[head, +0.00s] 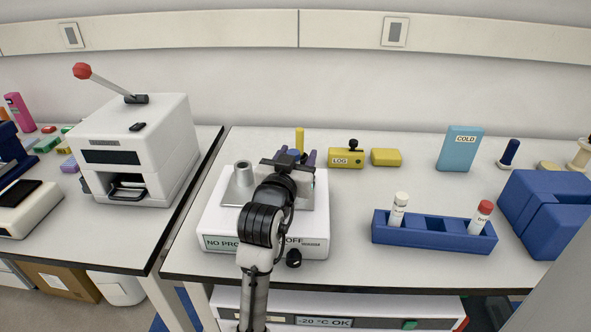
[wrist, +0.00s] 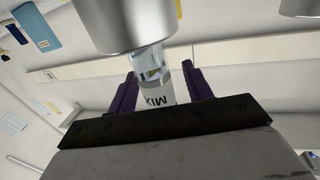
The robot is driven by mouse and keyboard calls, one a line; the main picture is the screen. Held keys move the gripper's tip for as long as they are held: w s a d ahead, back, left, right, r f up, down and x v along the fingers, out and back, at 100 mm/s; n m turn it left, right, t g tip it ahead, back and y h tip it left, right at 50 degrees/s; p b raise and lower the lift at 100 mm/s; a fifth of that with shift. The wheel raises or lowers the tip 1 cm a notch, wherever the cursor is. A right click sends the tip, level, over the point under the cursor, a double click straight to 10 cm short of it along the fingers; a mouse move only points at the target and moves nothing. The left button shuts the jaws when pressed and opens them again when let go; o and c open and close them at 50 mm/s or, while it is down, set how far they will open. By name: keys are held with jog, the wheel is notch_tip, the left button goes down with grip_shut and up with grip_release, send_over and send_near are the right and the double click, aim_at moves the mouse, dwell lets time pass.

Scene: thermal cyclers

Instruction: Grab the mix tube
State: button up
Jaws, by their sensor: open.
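The mix tube (wrist: 157,92) shows in the wrist view as a clear tube with a white label reading MIX, seen inverted. It stands between the two purple fingers of my gripper (wrist: 160,65). The fingers are open, one on each side of it, and I cannot tell whether either touches it. A metal cylinder (wrist: 128,18) is at the tube's far end and hides that end. In the head view my gripper (head: 297,157) is over the back of the white device (head: 222,225), and my arm hides the tube.
A blue rack (head: 433,234) at the right holds a white-capped tube (head: 398,209) and a red-capped tube (head: 480,217). A metal post (head: 243,172) stands on the device, left of my arm. A yellow LOG block (head: 345,158) sits behind. The bench between device and rack is clear.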

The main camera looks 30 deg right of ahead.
jog(key=shift+s+a+r, duration=0.1)
grip_shut()
jog(key=shift+r, duration=0.1)
